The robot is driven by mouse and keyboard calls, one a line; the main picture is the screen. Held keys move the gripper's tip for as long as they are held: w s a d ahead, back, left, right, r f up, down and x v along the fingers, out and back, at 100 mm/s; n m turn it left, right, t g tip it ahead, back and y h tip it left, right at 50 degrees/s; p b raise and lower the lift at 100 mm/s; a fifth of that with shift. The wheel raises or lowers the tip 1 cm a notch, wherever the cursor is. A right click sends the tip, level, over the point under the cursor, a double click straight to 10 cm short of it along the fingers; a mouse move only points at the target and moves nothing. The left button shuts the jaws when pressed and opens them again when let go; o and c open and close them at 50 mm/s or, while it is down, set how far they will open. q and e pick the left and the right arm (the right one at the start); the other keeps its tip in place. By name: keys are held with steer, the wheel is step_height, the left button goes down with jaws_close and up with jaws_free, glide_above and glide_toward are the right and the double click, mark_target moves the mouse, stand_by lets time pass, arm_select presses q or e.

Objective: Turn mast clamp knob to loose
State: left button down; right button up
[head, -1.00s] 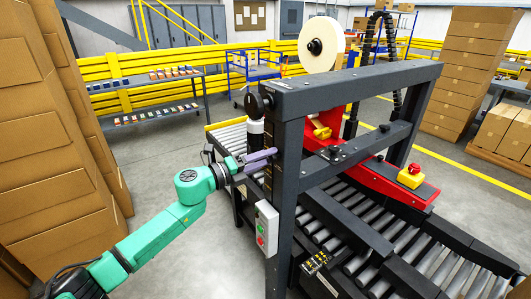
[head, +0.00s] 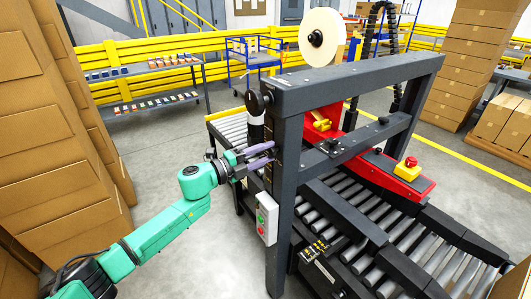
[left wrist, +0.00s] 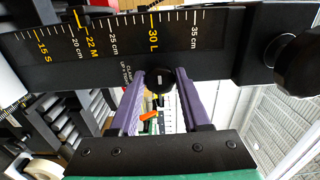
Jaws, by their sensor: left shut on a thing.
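The mast clamp knob (left wrist: 160,78), small, round and black, sits on the face of the dark mast, below the printed scale (left wrist: 110,38) in the left wrist view. My left gripper (left wrist: 160,82) has its two purple fingers on either side of the knob and is shut on it. In the head view, the left gripper (head: 266,154) reaches the near post of the dark machine frame (head: 284,190), and the knob itself is hidden there. Small clamp lettering is printed left of the knob, partly covered by a finger. My right gripper is in neither view.
A larger black knob (left wrist: 298,65) stands at the right in the left wrist view. A grey switch box (head: 267,218) with green and red buttons hangs on the post below my gripper. Stacked cartons (head: 60,150) stand at the left. Bare floor lies between.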

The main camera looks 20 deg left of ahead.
arm_select(q)
steer(key=shift+c, duration=2)
jaws_free()
steer(key=shift+s+a+f, duration=0.15)
steer(key=shift+a, duration=0.05)
steer(key=b+v, duration=0.5)
steer(key=v, duration=0.9)
steer(key=shift+s, duration=0.1)
